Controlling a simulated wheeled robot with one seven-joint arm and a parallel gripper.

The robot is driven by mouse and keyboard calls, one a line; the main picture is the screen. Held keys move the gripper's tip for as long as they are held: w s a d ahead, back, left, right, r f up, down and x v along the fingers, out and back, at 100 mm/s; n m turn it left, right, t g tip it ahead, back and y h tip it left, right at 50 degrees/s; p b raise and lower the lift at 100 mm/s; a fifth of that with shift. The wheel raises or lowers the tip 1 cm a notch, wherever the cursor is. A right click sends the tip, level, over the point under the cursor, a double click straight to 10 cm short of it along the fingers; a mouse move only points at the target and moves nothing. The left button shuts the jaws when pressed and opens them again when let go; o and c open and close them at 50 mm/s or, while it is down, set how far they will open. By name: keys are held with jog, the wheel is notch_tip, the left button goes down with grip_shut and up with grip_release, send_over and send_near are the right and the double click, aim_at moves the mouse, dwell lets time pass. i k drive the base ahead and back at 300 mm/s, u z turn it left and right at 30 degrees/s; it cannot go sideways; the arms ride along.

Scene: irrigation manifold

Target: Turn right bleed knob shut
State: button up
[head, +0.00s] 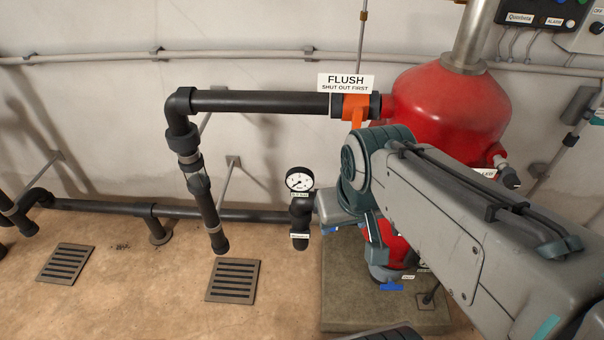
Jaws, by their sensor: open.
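A dark grey knob (509,177) on a short pale stem sticks out from the right side of the red tank (440,105). A small white label (487,172) beside it is partly covered by my arm, so I cannot read it or confirm that this is the right bleed knob. Whether the knob is open or shut cannot be told. My arm crosses in front of the tank from the lower right, its bent joint left of the tank's middle. I cannot make out my gripper's fingers; they seem hidden behind the arm.
An orange valve handle (356,109) sits on the black pipe (262,102) under a FLUSH sign (346,83). A pressure gauge (299,180) stands left of my arm. A blue handle (391,286) is low by the tank. Floor grates (233,281) lie on open floor at left.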

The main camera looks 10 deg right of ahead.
aim_at(512, 182)
jog(key=z, duration=2.25)
